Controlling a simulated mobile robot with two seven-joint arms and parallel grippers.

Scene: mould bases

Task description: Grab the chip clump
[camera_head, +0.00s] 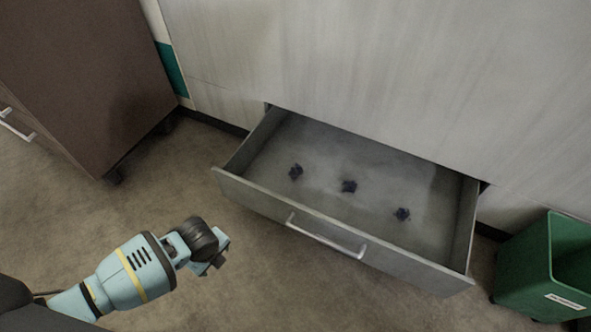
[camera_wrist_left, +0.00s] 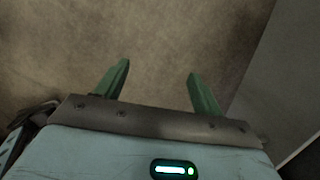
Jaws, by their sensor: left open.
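Three small dark chip clumps lie apart on the floor of an open grey drawer (camera_head: 330,232): a left one (camera_head: 296,171), a middle one (camera_head: 349,186) and a right one (camera_head: 403,214). My left gripper (camera_wrist_left: 158,88) is open and empty in the left wrist view, its two green fingers spread above bare floor. In the head view my left arm ends at the lower left, in front of and left of the drawer and apart from it; its fingers are hard to make out there. My right gripper is in neither view.
The drawer has a bar handle (camera_head: 326,238) on its front and stands out from a pale cabinet (camera_head: 380,70). A green bin (camera_head: 525,262) stands at the right, a brown cabinet (camera_head: 75,75) at the upper left. The floor left of the drawer is clear.

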